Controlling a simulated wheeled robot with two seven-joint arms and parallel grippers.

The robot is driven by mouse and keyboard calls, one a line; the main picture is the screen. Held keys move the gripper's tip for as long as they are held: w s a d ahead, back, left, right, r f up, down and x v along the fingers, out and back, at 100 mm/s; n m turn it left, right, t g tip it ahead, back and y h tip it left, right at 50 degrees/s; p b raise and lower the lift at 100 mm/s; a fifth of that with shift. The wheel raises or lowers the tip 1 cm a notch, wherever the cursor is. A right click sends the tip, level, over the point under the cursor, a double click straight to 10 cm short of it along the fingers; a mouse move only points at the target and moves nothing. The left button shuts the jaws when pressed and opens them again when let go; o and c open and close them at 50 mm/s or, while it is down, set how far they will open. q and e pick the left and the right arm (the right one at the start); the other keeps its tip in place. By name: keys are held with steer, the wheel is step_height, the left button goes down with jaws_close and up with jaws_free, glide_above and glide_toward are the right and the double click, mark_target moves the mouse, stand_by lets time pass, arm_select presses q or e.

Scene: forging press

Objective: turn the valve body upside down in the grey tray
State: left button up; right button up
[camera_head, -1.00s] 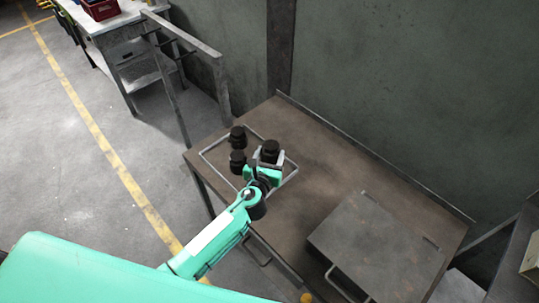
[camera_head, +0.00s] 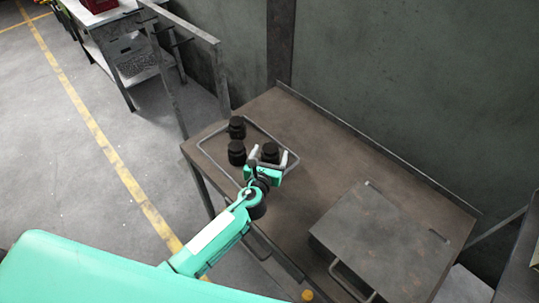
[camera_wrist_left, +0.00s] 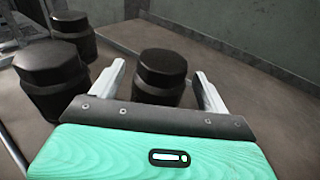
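The grey tray (camera_head: 207,158) is a shallow rimmed frame near the table's far left corner. Three dark, stubby valve bodies with wider caps stand in it: one at the back (camera_head: 236,127), one at the left (camera_head: 236,153) and one at the right (camera_head: 270,150). My left gripper (camera_head: 271,158) is at the right one. In the left wrist view its two fingers are spread, with that upright valve body (camera_wrist_left: 162,75) between and just beyond them, with gaps on both sides. The gripper hides part of its lower end in the head view. My right gripper is not in view.
The table between tray and plate is clear. A raised edge and wall run behind. A metal frame (camera_head: 215,75) stands left of the table.

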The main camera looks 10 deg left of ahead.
arm_select(q)
steer(key=shift+s+f, duration=0.1)
steer(key=shift+s, duration=0.05)
steer(key=shift+s, duration=0.25)
steer(key=s, duration=0.4)
steer(key=s+r+b, duration=0.1)
steer(key=s, duration=0.7)
steer(key=shift+a+r+b, duration=0.15)
steer(key=shift+r+b, duration=0.1)
steer(key=shift+b, duration=0.05)
steer(key=shift+s+r, duration=0.15)
steer(key=shift+s, duration=0.35)
